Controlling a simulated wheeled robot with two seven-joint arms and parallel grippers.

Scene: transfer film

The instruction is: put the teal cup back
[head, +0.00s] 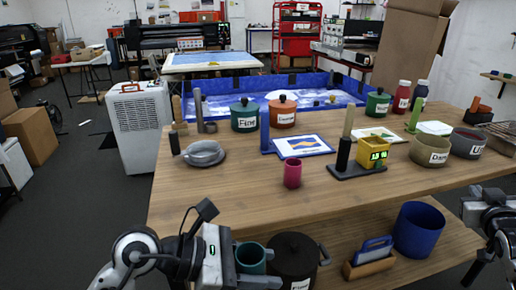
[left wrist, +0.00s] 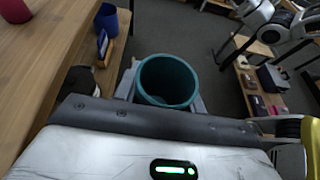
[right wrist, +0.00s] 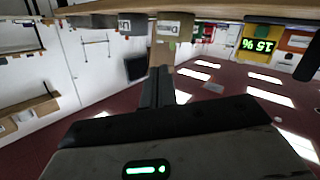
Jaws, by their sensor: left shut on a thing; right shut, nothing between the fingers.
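The teal cup (head: 251,258) is held in my left gripper (head: 257,266), in front of the table's near edge at the lower middle of the head view. In the left wrist view the teal cup (left wrist: 168,80) stands between the fingers with its open mouth facing the camera; the inside looks empty. The fingers grip it from both sides. My right gripper shows in the right wrist view (right wrist: 159,85) with its fingers together and nothing between them. In the head view the right arm is at the right edge, and its fingertips cannot be made out.
On the lower shelf are a black pot (head: 294,256), a brush block (head: 370,258) and a blue bin (head: 418,230). The tabletop's front left is clear.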

